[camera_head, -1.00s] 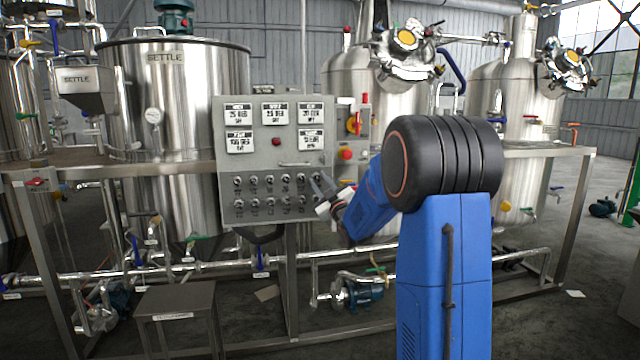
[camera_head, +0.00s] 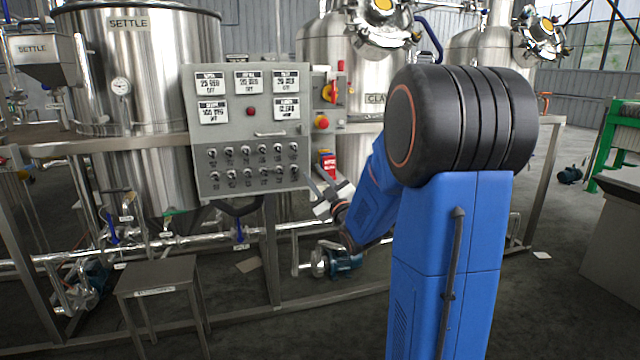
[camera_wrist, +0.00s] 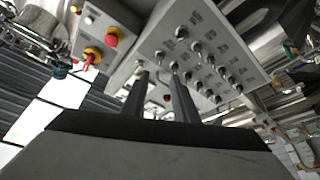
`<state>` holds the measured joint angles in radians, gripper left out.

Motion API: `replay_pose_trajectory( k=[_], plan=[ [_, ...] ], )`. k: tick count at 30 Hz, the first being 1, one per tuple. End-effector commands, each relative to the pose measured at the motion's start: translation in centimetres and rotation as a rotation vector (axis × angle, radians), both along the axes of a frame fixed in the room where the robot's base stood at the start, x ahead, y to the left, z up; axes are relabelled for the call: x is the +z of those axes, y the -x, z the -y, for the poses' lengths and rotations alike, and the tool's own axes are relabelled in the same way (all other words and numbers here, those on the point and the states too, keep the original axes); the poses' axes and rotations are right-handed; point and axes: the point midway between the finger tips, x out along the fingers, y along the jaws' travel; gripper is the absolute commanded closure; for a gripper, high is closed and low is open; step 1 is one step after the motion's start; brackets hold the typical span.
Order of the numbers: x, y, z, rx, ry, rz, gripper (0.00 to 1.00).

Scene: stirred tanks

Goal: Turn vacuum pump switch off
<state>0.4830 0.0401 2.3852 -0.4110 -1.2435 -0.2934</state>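The grey control panel (camera_head: 190,150) hangs on the frame at centre left in the head view. Two rows of small toggle switches (camera_head: 246,162) run along its lower half. Their labels are too small to read, so I cannot tell which is the vacuum pump switch. In the wrist view the panel (camera_wrist: 222,35) is tilted, with the switches (camera_wrist: 198,67) ahead and to the right of the fingers. My gripper (camera_wrist: 159,78) is open, its two dark fingers apart with nothing held. In the head view my gripper (camera_head: 316,182) is by the panel's lower right corner.
A side box with a red button (camera_head: 321,122) and a red-yellow rotary switch (camera_head: 328,92) adjoins the panel's right edge; the box (camera_wrist: 104,15) also shows in the wrist view. Steel tanks (camera_head: 160,70) stand behind. A small metal table (camera_head: 158,275) stands in front, left.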

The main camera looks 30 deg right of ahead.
Motion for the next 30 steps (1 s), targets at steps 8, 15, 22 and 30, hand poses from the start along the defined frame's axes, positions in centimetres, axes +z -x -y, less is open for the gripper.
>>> replay_pose_trajectory(
  k=[8,15,22,30],
  plan=[
    [-1.0,2.7,-0.2,-0.001,0.000,0.000,0.73],
    [-1.0,2.9,-0.2,0.000,0.000,0.000,0.73],
    [-1.0,2.9,-0.2,0.000,0.000,0.000,0.73],
    [-1.0,2.9,-0.7,-0.007,-0.013,-0.031,0.73]
  ],
)
